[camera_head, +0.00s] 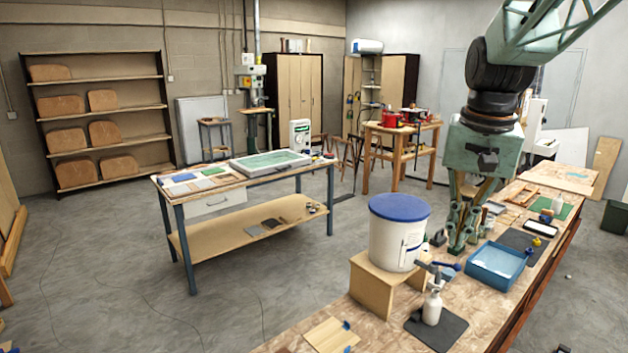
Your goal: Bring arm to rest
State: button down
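My arm comes in from the top right and hangs down over the long workbench (480,320). My gripper (462,243) points down at the bench, just right of a white bucket with a blue lid (397,240). Its green fingers look close to the bench top among small items. I cannot tell whether they touch anything, or whether they are open or shut.
The bucket stands on a small wooden stand (376,285). A blue tray (497,265) lies right of the gripper, and a white spray bottle (432,306) stands in front on a dark mat. A separate table (255,215) stands left, with open floor around it.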

jog(key=s+a+f+n+b, duration=0.1)
jog(key=s+a+b, duration=0.1)
jog(key=s, duration=0.9)
jog(key=s+a+f+n+t+b, duration=0.1)
jog(key=s+a, duration=0.3)
jog(key=s, duration=0.7)
jog(key=s+a+f+n+t+b, duration=0.1)
jog(key=s+a+f+n+b, duration=0.2)
jog(key=s, duration=0.7)
jog(key=shift+s, duration=0.4)
